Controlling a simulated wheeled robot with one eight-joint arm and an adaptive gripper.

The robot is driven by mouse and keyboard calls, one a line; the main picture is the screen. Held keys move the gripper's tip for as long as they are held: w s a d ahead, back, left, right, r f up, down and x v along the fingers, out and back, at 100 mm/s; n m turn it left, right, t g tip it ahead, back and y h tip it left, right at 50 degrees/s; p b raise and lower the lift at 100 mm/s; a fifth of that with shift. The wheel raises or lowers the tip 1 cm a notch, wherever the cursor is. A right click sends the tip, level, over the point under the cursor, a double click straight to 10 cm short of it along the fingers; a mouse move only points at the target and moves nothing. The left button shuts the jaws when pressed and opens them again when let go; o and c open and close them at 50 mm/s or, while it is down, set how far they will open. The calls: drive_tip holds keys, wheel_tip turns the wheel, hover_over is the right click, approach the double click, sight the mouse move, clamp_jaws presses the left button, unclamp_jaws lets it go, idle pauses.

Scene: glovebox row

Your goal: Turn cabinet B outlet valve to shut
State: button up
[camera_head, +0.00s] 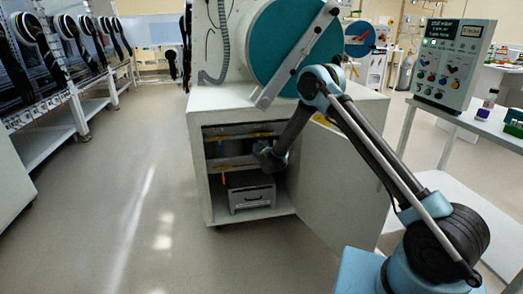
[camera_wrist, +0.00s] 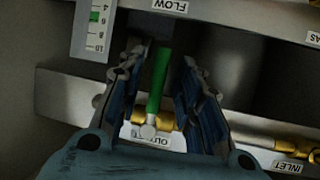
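The outlet valve shows in the wrist view as a green lever handle (camera_wrist: 158,80) on a pale pivot, with a brass body (camera_wrist: 165,119) behind it. The handle points up the picture, roughly crosswise to the brass body. A partly hidden label beginning "OUT" (camera_wrist: 160,138) is beside it. My gripper (camera_wrist: 163,60) is open, with one finger on each side of the handle and visible gaps on both sides. In the head view my gripper (camera_head: 268,156) reaches into the open cabinet (camera_head: 200,150) under the glovebox; the valve handle cannot be made out there.
The cabinet door (camera_head: 345,185) stands open at the right, beside my arm. A drawer-like box (camera_head: 251,197) sits on the cabinet floor. In the wrist view a flow gauge (camera_wrist: 95,28) is close to the left finger, and an INLET label (camera_wrist: 289,166) is at lower right.

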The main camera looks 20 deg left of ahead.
drive_tip(key=v, duration=1.1)
drive_tip(key=shift+s, duration=0.3)
drive_tip(key=shift+d, duration=0.15)
